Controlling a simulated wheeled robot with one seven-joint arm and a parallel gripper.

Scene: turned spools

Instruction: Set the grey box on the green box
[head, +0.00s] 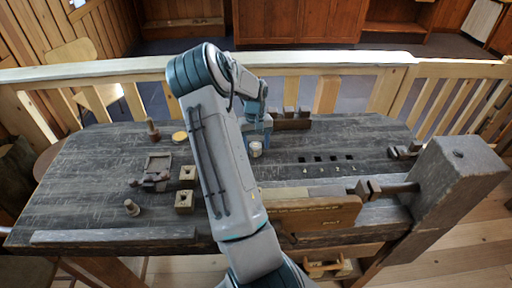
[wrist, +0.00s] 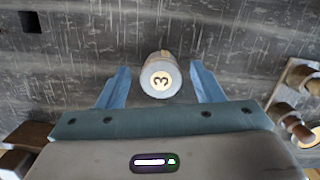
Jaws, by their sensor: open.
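My gripper (head: 257,136) is open over the middle of the dark workbench. In the wrist view its two blue fingers (wrist: 159,68) stand on either side of a pale grey spool (wrist: 160,78) with a "3" on its round end. A gap shows between the spool and each finger. The spool also shows in the head view (head: 256,152), just below the gripper. I cannot make out a grey box or a green box in either view; my arm hides part of the bench.
Two wooden blocks with holes (head: 187,173) (head: 183,200), a dark tray (head: 158,163), a yellow disc (head: 179,138) and upright pegs (head: 131,207) are left of my arm. Brown blocks (head: 290,123) stand behind. Square holes (head: 333,158) and a large vise (head: 455,190) are right.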

